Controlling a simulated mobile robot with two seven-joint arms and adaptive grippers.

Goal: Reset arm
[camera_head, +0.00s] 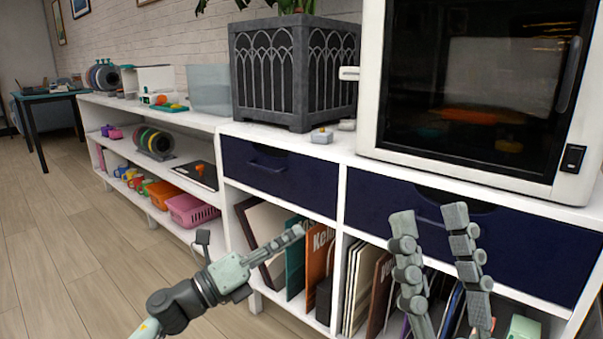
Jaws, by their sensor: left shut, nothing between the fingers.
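My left gripper (297,233) comes in from the lower left, in front of the open shelf of folders. Its fingers are shut together, with nothing between them, and point up and to the right. My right gripper (430,215) rises from the bottom edge at the lower right. Its two fingers stand upright and well apart, in front of the right dark blue drawer (560,255), with nothing between them. The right gripper's base is cut off by the bottom of the picture.
A white-framed enclosure (371,120) with a dark window stands on the white cabinet, beside a dark planter (262,85). The left drawer (310,185) is shut. Folders (318,250) stand below. The wooden floor (60,240) at left is clear.

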